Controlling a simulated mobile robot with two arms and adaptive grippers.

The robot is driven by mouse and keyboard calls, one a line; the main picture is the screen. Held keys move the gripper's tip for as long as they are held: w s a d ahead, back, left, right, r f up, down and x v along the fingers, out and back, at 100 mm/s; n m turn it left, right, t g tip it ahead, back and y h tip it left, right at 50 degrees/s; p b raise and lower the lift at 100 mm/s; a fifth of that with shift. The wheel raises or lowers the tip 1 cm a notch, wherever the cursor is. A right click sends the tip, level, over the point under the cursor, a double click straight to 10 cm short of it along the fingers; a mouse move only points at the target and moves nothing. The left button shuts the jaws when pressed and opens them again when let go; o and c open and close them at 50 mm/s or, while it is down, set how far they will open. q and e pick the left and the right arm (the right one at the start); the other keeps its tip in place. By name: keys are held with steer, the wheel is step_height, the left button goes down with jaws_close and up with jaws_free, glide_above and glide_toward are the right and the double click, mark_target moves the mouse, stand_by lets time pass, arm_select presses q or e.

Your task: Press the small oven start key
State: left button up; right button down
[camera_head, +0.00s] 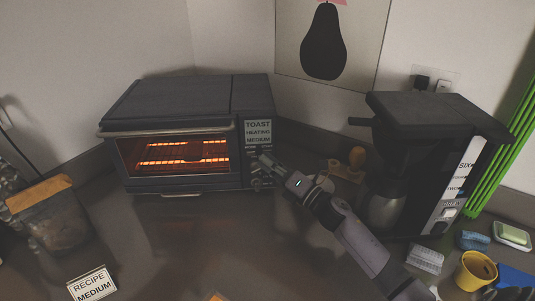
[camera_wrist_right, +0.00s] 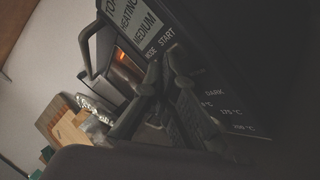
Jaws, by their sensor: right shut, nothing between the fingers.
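The small oven (camera_head: 165,122) stands at the back left, its door shut and its heating bars glowing orange. Its display (camera_head: 258,132) reads TOAST, HEATING, MEDIUM; part of the display (camera_wrist_right: 142,30) also shows in the right wrist view. My right gripper (camera_head: 264,167) is shut and empty, its fingertips at the control panel below the display. In the right wrist view, the fingertips (camera_wrist_right: 168,68) lie just under the START label (camera_wrist_right: 167,38). The start key itself is hidden or too dark to make out, and I cannot tell whether the fingers touch it. My left gripper is out of view.
A coffee machine (camera_head: 425,108) stands to the right of my right arm. The counter before the oven is clear.

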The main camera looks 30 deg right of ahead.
steer(key=shift+s+a, duration=0.3)
steer(key=shift+s, duration=0.5)
steer(key=shift+s+a+p, duration=0.2)
steer(key=shift+s+a, duration=0.1)
steer(key=shift+s, duration=0.45)
steer(key=shift+s+a+p, duration=0.25)
steer(key=shift+s+a, duration=0.1)
steer(key=shift+s, duration=0.45)
steer(key=shift+s+a+p, duration=0.2)
steer(key=shift+s+a, duration=0.1)
steer(key=shift+s, duration=0.45)
